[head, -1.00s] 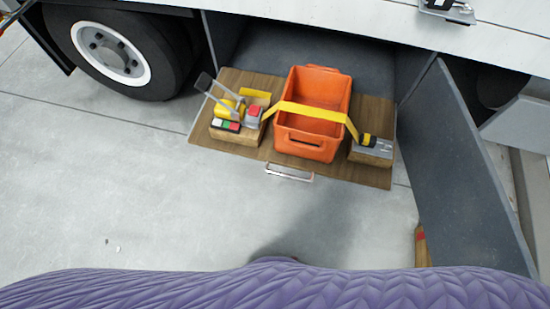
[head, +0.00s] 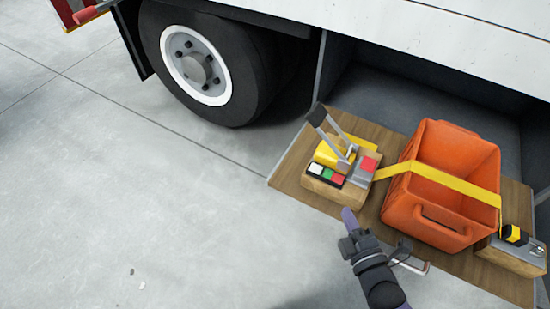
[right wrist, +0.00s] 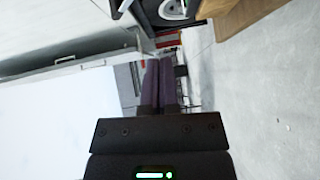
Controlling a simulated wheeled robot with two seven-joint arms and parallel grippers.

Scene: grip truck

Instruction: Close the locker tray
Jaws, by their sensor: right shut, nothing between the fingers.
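The wooden locker tray (head: 290,170) is pulled out of the dark locker opening under the white truck body. Its metal front handle (head: 410,263) is partly hidden behind my right arm. My right gripper (head: 349,218) is shut and empty, in front of the tray's front edge, just left of the handle; I cannot tell whether it touches the tray. In the right wrist view its closed purple fingers (right wrist: 160,85) show, with a wooden part (right wrist: 245,18) at upper right. My left gripper is not in view.
An orange crate (head: 430,225) with a yellow strap over it sits on the tray. A block with a lever and coloured buttons (head: 335,183) is left of it, and a ratchet block (head: 512,255) right of it. A truck wheel (head: 200,65) stands left of the locker.

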